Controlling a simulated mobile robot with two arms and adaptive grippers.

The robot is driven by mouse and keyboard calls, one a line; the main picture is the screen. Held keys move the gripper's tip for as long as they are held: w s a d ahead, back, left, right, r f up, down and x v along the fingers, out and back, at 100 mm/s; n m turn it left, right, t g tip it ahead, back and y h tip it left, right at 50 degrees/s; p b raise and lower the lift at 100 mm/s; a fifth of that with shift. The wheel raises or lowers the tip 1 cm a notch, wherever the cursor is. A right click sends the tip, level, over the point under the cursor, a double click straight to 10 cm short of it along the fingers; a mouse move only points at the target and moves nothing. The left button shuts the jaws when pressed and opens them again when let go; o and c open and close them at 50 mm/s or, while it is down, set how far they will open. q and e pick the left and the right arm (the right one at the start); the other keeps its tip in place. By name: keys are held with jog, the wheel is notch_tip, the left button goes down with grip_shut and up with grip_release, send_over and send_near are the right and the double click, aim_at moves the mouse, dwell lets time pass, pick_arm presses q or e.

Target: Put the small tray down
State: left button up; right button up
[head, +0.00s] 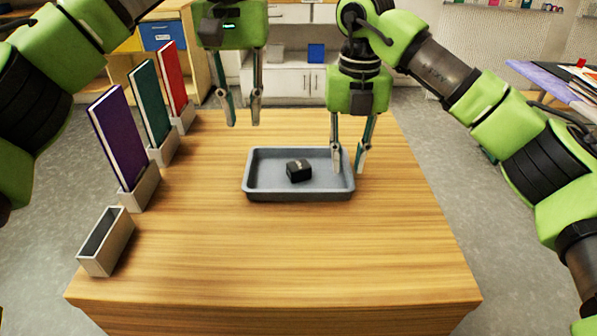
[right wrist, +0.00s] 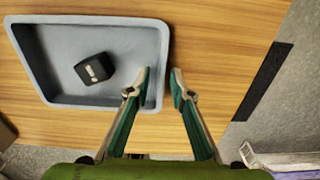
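The small grey tray (head: 262,192) lies flat on the wooden table, with a small black box (head: 299,171) inside it. My right gripper (head: 348,172) is at the tray's right rim, pointing down. In the right wrist view, the tray (right wrist: 36,62) and black box (right wrist: 94,68) show, and the right gripper (right wrist: 163,88) has a gap between its fingertips. One finger is over the inner side of the right wall and the other is outside it. I cannot tell whether either touches the rim. My left gripper (head: 244,123) is open and empty, above the table behind the tray's left end.
Purple (head: 118,138), green (head: 150,103) and red (head: 173,78) books stand in grey holders along the table's left edge. An empty grey holder (head: 105,243) is at the front left. The wooden table (head: 290,255) is clear in front of the tray.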

notch_tip(320, 180, up, 11)
dwell(0.3)
jog(key=shift+f, duration=0.1)
